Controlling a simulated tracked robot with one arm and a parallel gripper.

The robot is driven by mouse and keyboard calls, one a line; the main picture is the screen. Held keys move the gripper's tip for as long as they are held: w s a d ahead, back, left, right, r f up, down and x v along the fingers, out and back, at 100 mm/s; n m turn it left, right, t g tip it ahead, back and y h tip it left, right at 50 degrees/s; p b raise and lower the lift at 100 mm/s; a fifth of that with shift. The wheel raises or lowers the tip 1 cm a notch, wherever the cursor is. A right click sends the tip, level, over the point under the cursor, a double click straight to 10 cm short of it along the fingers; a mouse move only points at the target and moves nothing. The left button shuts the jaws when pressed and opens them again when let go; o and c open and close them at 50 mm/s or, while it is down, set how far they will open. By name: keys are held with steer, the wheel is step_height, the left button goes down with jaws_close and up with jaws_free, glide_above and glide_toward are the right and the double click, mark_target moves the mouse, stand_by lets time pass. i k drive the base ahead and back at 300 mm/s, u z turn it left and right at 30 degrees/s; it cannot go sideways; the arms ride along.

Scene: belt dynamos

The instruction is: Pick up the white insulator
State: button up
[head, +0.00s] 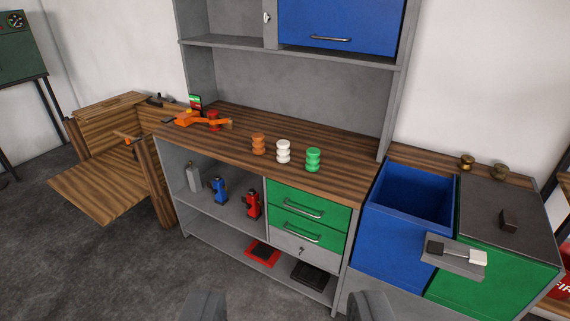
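The white insulator (283,151) stands upright on the wooden worktop (345,178), near its front edge. It is ribbed and sits between an orange-brown insulator (258,144) on its left and a green insulator (313,160) on its right, with small gaps between them. My gripper (288,308) shows at the bottom edge as two grey fingers set wide apart. It is open with nothing between the fingers, well short of the worktop and below the insulators in the picture.
An orange device (190,119) stands at the worktop's left end. Below are shelves with a blue item (218,189) and a red item (250,203), plus green drawers (309,206). A blue open bin (407,200) stands right. A grey shelf (300,45) overhangs behind.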

mark_target(283, 157)
steer(key=u, duration=0.55)
steer(key=i, duration=2.1)
steer(key=z, duration=0.7)
steer(key=i, duration=0.45)
steer(key=z, duration=0.25)
